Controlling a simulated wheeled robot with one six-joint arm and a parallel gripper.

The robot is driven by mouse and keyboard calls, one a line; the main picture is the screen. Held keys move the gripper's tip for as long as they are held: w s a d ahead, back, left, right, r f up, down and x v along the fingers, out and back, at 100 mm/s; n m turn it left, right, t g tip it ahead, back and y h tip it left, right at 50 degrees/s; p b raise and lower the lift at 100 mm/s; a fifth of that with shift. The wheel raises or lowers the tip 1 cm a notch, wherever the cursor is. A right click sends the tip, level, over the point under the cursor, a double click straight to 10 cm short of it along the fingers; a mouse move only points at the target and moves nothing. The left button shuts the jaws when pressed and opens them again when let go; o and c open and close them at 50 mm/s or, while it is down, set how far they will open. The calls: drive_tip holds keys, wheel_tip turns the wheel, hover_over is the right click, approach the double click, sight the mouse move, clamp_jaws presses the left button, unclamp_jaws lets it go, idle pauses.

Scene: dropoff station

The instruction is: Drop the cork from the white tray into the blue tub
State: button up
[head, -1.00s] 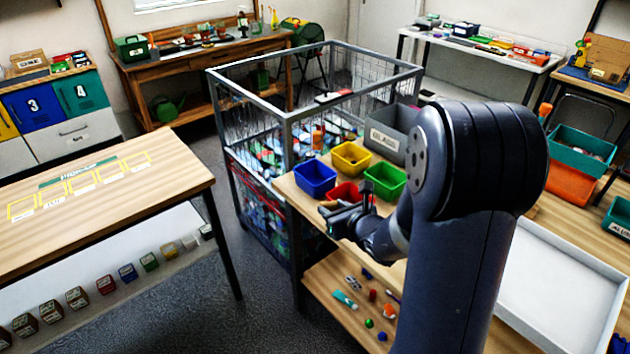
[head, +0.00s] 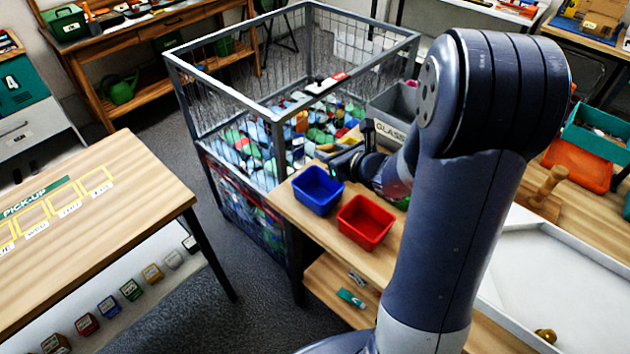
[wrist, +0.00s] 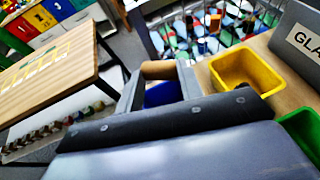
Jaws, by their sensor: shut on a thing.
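The cork (wrist: 158,69) is a short brown cylinder held between the two fingers of my gripper (wrist: 160,76) in the wrist view. The blue tub (head: 318,188) stands at the left end of the wooden bench in the head view. Its blue inside (wrist: 162,94) shows between my fingers in the wrist view, just beyond the palm. In the head view my gripper (head: 357,150) is up and to the right of the blue tub; I cannot make out the cork there. The white tray (head: 520,222) lies at the right, partly behind my arm.
A red tub (head: 366,222) stands beside the blue one. A yellow tub (wrist: 247,75), a green tub (wrist: 303,130) and a grey GLASS bin (wrist: 298,36) are close by. A wire cage (head: 290,60) of mixed waste stands behind. A small brass-coloured item (head: 546,335) lies in the tray.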

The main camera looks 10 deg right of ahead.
wheel_tip(320, 180, down, 6)
drive_tip(key=b, duration=0.4)
drive_tip(key=o, duration=1)
drive_tip(key=shift+s+r, duration=0.1)
drive_tip(key=v, duration=1)
drive_tip(key=shift+s+d+r, duration=0.1)
drive_tip(key=shift+s+d, duration=0.05)
drive_tip(key=shift+s, duration=0.2)
drive_tip(key=shift+w, duration=0.1)
